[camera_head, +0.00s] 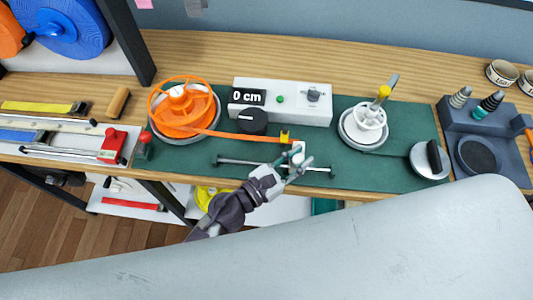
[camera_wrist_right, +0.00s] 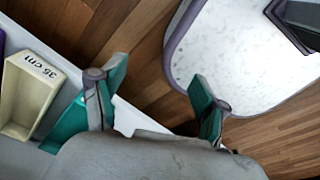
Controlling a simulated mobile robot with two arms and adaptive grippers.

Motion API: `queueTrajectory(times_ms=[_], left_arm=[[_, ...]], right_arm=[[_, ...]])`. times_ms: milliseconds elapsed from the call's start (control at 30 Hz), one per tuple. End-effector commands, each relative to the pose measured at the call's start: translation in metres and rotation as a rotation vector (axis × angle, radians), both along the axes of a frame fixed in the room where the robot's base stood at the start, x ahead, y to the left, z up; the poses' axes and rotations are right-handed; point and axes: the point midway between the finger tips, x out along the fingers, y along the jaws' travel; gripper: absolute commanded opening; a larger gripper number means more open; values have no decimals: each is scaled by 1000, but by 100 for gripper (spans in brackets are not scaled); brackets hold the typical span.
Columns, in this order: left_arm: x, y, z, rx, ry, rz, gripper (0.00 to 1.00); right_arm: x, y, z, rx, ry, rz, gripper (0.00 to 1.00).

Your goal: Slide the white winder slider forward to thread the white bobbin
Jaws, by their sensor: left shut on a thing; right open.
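The white winder slider (camera_head: 298,152) sits on a dark rail (camera_head: 245,161) at the front of the green mat. My left gripper (camera_head: 287,163) is shut on the slider. An orange strap (camera_head: 235,134) runs from the orange spool (camera_head: 182,108) on the left to a small yellow clip (camera_head: 285,136) just behind the slider. The white bobbin (camera_head: 369,117) stands on a round plate to the right, apart from the strap end. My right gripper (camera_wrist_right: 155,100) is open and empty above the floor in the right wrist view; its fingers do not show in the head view.
A white box with a "0 cm" display (camera_head: 300,102) stands behind the rail, with a black knob in front. A round grey disc with a black handle (camera_head: 429,160) lies right of the bobbin. A cream "35 cm" bin (camera_wrist_right: 28,93) shows in the right wrist view.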

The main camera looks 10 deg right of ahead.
Motion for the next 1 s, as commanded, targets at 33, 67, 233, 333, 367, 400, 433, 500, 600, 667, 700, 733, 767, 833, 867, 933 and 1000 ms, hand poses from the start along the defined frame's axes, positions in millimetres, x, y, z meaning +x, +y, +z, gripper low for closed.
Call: queueTrajectory(times_ms=[33,67,233,333,367,400,433,500,600,667,700,733,767,833,867,933,1000], left_arm=[[-5,-14,1,-5,2,-3,0],[-7,-20,1,-5,2,-3,0],[-15,-47,1,-4,0,-2,0],[-18,-56,1,-4,1,-1,0],[-18,-58,1,-3,1,0,0],[-19,-60,1,-3,1,0,0],[-19,-61,1,-3,1,0,0],[-20,-63,1,-3,1,-1,0],[-21,-63,1,-3,1,-2,0],[-21,-64,1,-3,2,-3,0],[-21,-64,1,-3,2,-3,0],[-21,-64,1,-4,1,-3,0],[-21,-64,1,-4,1,-4,0],[-21,-64,1,-4,1,-4,30],[-22,-64,1,-4,2,-4,35],[-22,-64,1,-4,2,-4,47],[-21,-63,1,-3,2,-3,54]], right_arm=[[0,2,-2,2,0,-1,73],[0,3,-2,4,0,-1,73],[0,10,-4,12,-1,-1,73],[0,11,-5,13,0,-1,73],[0,11,-5,13,0,0,73],[0,11,-5,13,0,0,73],[0,10,-5,12,0,0,73],[0,10,-5,12,0,0,73],[0,10,-5,12,0,0,73],[0,10,-5,12,0,0,73],[0,9,-5,11,-1,1,73],[0,9,-5,11,-1,1,73],[0,8,-5,10,-1,1,73],[0,7,-5,8,0,2,73],[0,6,-5,7,0,2,73],[0,6,-5,7,0,2,73],[0,6,-5,7,0,2,73]])
